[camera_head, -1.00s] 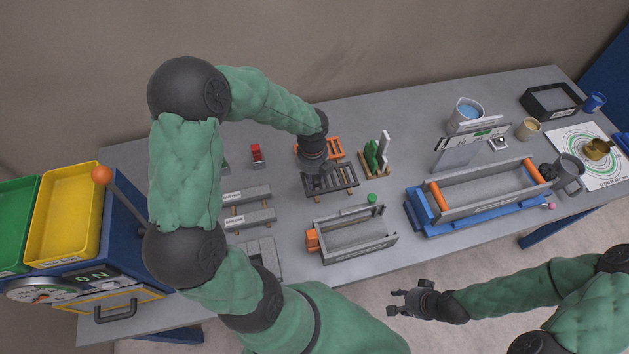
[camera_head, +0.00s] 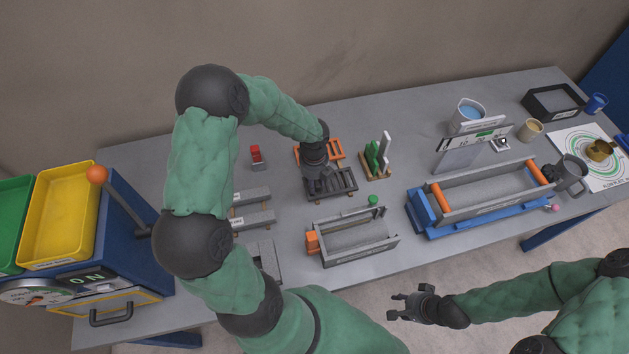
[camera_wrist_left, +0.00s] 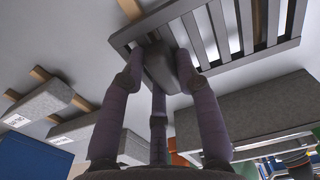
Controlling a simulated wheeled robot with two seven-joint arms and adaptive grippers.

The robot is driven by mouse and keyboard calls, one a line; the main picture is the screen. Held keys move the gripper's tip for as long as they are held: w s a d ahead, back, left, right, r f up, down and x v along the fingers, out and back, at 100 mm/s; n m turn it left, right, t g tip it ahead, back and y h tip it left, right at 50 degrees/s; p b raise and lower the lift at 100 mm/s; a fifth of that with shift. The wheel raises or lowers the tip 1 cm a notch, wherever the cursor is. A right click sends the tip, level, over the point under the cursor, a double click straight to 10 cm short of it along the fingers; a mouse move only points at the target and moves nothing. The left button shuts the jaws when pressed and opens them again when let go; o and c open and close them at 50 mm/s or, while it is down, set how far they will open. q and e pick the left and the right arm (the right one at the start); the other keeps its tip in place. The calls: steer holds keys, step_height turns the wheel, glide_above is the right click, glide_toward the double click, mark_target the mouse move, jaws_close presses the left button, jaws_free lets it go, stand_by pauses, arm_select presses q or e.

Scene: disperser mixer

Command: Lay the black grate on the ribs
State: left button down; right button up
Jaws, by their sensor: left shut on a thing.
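The black grate (camera_head: 341,186), a slatted dark frame, is in the middle of the table in the head view. It also fills the top of the left wrist view (camera_wrist_left: 222,38). My left gripper (camera_head: 322,183) comes down on its left part. In the left wrist view its fingers (camera_wrist_left: 165,68) close around a dark block on the grate. Whether the grate touches anything beneath is hidden. I cannot pick out the ribs for certain. A grey trough (camera_head: 358,241) with an orange end stands just in front of the grate. My right gripper (camera_head: 398,303) is open and empty, off the table's front edge.
An orange grate (camera_head: 333,146) lies just behind. A wooden rack (camera_head: 377,174) with green and white pieces stands to the right. Grey blocks (camera_head: 253,220) on wooden strips lie left. A long blue-based trough (camera_head: 480,210) stands right. Table behind the rack is clear.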

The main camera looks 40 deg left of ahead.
arm_select(q)
steer(key=shift+f, duration=0.25)
steer(key=c, duration=0.9)
jaws_free()
step_height(320, 180, up, 13)
steer(key=p, duration=0.2)
steer(key=shift+f+p, duration=0.15)
steer(key=shift+p, duration=0.2)
